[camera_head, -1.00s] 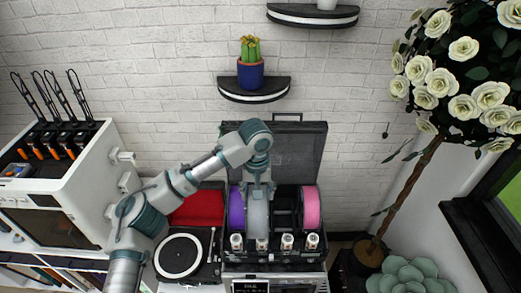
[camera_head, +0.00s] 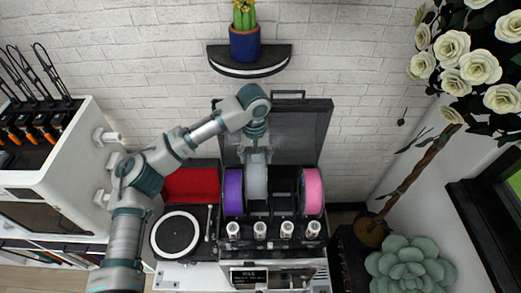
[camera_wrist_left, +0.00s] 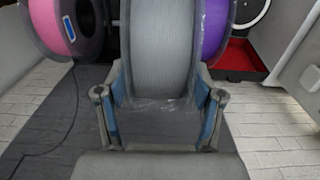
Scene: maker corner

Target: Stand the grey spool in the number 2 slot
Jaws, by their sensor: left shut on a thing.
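The grey spool (camera_head: 257,178) is upright in line with the second place from the left of the black open case (camera_head: 272,246). It lies between the purple spool (camera_head: 233,192) and an empty slot (camera_head: 284,190). It sits higher or farther back than the purple spool, with dark slot showing below it; I cannot tell whether it touches the case. My left gripper (camera_head: 255,151) is shut on its upper back rim. In the left wrist view the fingers (camera_wrist_left: 160,92) straddle the grey spool (camera_wrist_left: 158,45). My right gripper is not in view.
A pink spool (camera_head: 311,191) stands in the rightmost place. Several small white-topped cylinders (camera_head: 259,230) line the case front. The raised lid (camera_head: 297,130) is behind. A turntable (camera_head: 179,232) is left, and a succulent (camera_head: 408,266) is right.

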